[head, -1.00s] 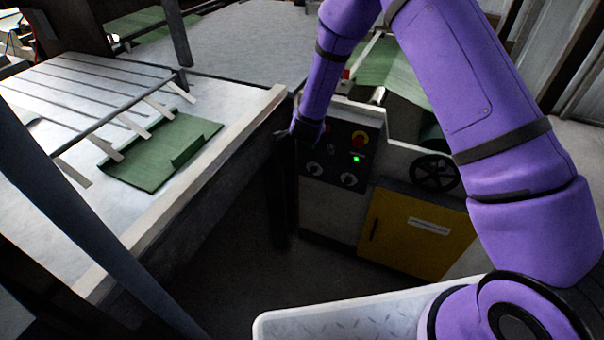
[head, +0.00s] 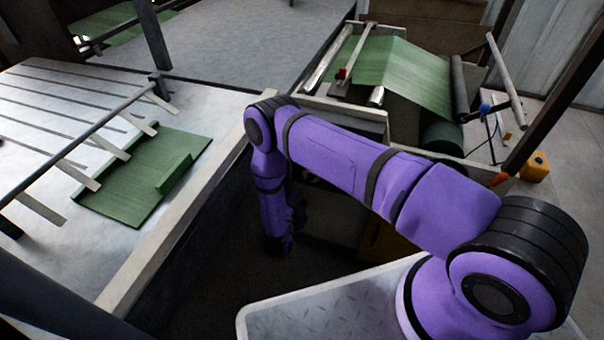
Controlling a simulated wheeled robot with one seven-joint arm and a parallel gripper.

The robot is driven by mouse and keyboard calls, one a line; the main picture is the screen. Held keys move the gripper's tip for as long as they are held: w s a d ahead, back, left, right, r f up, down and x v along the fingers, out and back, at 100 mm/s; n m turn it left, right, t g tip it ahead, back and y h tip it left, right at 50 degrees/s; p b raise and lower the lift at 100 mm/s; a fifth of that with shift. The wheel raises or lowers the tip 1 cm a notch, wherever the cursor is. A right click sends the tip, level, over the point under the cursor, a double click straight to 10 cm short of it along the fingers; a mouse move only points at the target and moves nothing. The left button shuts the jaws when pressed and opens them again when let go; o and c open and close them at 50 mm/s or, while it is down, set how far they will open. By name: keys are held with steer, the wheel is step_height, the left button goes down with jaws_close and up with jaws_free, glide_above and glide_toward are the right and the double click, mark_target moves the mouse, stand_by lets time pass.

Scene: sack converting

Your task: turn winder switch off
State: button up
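The winder (head: 408,75) stands at the back right, with a green woven sheet running over it. Its control panel on the near side is almost wholly hidden behind my arm, so the switch and its setting cannot be made out. A dim strip of the machine's front (head: 335,225) shows below my forearm. My gripper (head: 278,246) hangs low and dark at the end of my arm, left of that front. Its fingers are too dark and small to tell open from shut, and nothing is clearly seen in it.
A pale table (head: 70,150) with slats and a green sack piece (head: 140,180) fills the left; its raised edge (head: 170,240) runs close to my arm. A yellow cabinet (head: 388,246) shows partly below my arm. An orange object (head: 537,166) stands on the floor at right.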

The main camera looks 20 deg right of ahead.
mark_target(310, 178)
steer(key=x, duration=1)
steer(key=shift+w+d+f, duration=0.15)
steer(key=shift+d+f, duration=0.15)
steer(key=c, duration=0.6)
steer(key=shift+o, duration=0.2)
